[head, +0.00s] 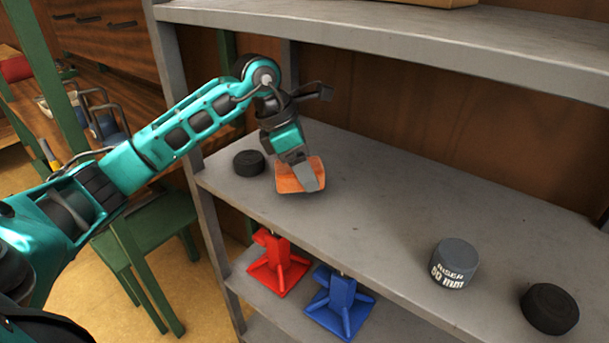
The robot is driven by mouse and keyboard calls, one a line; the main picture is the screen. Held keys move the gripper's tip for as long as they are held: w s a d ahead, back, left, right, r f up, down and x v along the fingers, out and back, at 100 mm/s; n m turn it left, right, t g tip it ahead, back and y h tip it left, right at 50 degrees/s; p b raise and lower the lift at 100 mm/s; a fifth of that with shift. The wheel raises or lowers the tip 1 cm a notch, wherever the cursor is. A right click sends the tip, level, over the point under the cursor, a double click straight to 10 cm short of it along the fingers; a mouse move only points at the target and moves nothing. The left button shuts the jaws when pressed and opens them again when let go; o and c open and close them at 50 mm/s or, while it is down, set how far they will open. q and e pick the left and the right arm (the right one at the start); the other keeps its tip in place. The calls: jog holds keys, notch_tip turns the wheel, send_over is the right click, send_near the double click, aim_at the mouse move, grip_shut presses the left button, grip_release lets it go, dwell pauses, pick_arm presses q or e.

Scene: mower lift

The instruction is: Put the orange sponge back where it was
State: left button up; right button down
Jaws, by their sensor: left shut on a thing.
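The orange sponge (288,181) is at the left part of the grey middle shelf (370,210), just right of a black puck. My left gripper (306,178) comes down from above and is shut on the sponge. Its finger covers part of the sponge's near side. I cannot tell whether the sponge touches the shelf or is slightly above it. My right gripper is not in view.
A black puck (249,163) lies close left of the sponge. A grey riser (454,265) and another black puck (549,309) stand at the right. Red (278,264) and blue (340,301) jack stands are on the shelf below. An upper shelf (420,35) overhangs. The middle shelf's centre is clear.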

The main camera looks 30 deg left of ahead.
pick_arm(q)
notch_tip(320, 180, down, 3)
jog(key=shift+r, duration=0.15)
jog(key=o, duration=0.9)
jog(key=shift+o, duration=0.2)
jog(key=shift+a+r, duration=0.1)
jog(key=shift+r, duration=0.05)
jog(key=v, duration=0.5)
jog(key=shift+s+a, duration=0.2)
jog(key=shift+a, duration=0.1)
jog(key=s+a+b, duration=0.1)
jog(key=s+a, duration=0.1)
jog(key=s+a+b, duration=0.1)
jog(key=s+a, duration=0.1)
jog(key=a, duration=0.1)
jog(key=s+a, duration=0.2)
jog(key=shift+s+a+f+b, duration=0.2)
jog(key=shift+f+b, duration=0.1)
jog(key=shift+b, duration=0.1)
jog(key=shift+s+a+b, duration=0.3)
jog(key=shift+s+a, duration=0.1)
jog(key=shift+s+a+r, duration=0.1)
jog(key=shift+r, duration=0.1)
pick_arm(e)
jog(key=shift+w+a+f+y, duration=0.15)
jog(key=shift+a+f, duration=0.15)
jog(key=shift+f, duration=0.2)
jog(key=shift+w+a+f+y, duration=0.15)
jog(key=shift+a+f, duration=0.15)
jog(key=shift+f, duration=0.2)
